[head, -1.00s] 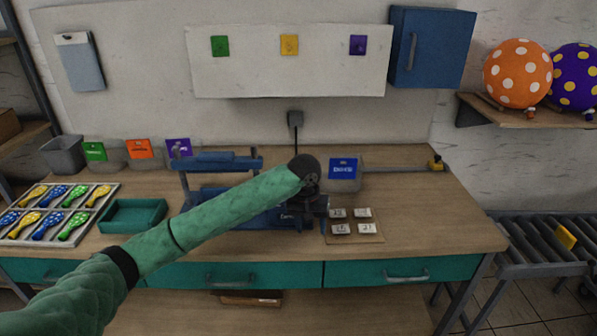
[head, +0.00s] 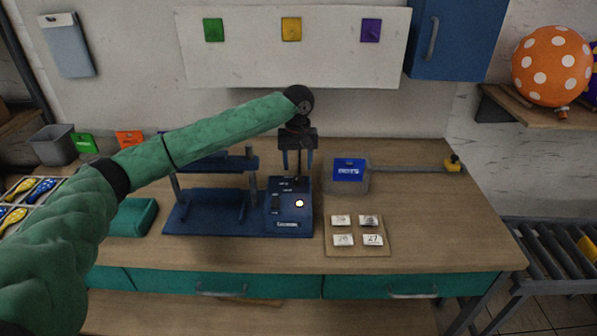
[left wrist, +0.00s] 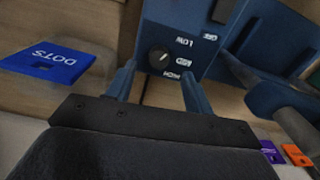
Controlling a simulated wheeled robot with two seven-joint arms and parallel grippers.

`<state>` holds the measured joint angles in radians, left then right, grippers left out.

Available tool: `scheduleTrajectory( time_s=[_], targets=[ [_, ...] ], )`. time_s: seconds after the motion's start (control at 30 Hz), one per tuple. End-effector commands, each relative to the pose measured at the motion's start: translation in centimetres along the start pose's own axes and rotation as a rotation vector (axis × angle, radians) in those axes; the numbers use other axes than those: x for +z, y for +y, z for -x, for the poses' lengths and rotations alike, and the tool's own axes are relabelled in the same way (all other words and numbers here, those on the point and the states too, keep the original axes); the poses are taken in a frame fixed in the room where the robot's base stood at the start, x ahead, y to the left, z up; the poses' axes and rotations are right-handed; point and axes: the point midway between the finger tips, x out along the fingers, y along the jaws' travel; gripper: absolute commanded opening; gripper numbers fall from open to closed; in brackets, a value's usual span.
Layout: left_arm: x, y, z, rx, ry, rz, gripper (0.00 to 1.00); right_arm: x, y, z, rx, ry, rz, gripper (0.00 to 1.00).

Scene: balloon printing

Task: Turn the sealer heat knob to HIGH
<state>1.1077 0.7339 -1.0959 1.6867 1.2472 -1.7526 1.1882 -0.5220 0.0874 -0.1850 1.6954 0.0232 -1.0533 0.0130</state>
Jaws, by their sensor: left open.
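The blue sealer (head: 210,215) stands on the workbench, its control panel at its right end with a lit yellow-white lamp (head: 299,203) on it. In the left wrist view the round black heat knob (left wrist: 160,59) sits on the panel beside the marks LOW, MED and HIGH. The direction of its pointer is hard to read. My left gripper (head: 298,170) points down over the back of the panel. Its two blue fingers (left wrist: 156,85) are open, apart and empty, with the knob ahead between them. The right gripper is in neither view.
A teal tray (head: 133,217) is on the left.

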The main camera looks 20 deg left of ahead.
Motion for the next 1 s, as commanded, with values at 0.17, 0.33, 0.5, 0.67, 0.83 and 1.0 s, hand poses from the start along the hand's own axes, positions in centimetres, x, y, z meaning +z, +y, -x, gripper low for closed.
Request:
scheduleTrajectory(
  time_s=[0.17, 0.33, 0.5, 0.67, 0.83, 1.0],
  targets=[
    [0.0, 0.0, -2.5, -0.001, -0.001, 0.001, 0.52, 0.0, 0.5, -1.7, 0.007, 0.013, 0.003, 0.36],
    [0.0, 0.0, -4.2, -0.001, 0.000, 0.000, 0.52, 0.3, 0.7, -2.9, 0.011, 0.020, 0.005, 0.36],
    [0.0, 0.0, -4.8, 0.001, 0.000, 0.000, 0.52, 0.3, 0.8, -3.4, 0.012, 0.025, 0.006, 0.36],
    [0.0, 0.0, -4.9, 0.001, 0.001, 0.000, 0.52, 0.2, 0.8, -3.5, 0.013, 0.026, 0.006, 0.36],
    [0.0, 0.0, -4.9, 0.000, 0.001, -0.001, 0.31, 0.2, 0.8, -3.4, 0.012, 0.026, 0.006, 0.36],
    [0.0, 0.0, -4.9, 0.000, 0.000, -0.001, 0.07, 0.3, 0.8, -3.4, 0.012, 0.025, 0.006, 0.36]
  ],
)
